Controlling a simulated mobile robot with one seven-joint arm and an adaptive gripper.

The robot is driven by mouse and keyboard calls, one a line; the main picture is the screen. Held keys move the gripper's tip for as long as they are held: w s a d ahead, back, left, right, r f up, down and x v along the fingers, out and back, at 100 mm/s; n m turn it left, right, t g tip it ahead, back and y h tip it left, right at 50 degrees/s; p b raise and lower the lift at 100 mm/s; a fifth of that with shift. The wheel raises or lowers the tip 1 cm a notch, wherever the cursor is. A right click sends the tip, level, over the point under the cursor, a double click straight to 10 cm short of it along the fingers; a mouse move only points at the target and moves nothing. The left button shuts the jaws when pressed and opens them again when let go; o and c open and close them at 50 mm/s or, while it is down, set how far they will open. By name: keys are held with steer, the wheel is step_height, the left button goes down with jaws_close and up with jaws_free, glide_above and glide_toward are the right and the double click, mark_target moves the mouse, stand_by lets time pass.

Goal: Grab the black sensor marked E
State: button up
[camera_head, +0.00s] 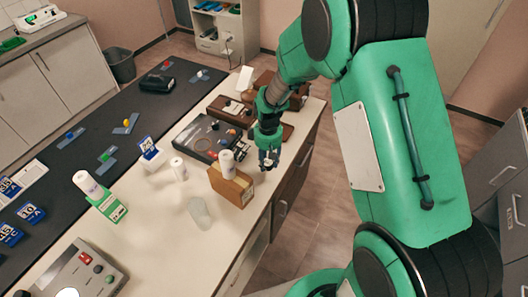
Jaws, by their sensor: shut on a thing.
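My gripper (268,160) points down over the right edge of the white counter, just right of a wooden block. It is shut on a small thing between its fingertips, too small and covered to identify. I cannot make out a letter E on anything. A flat dark case (187,143) with small coloured parts lies on the counter to the left of my gripper. A black device (157,83) lies on the dark mat at the back.
The wooden block (236,188), with a white cylinder (228,164), stands close left of my gripper. Brown boxes (231,111) lie behind. The front counter is partly clear.

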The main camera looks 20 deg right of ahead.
steer(key=s, duration=0.5)
steer(key=s+r+p, duration=0.1)
steer(key=s, duration=0.2)
steer(key=shift+s, duration=0.25)
steer(key=shift+f, duration=0.1)
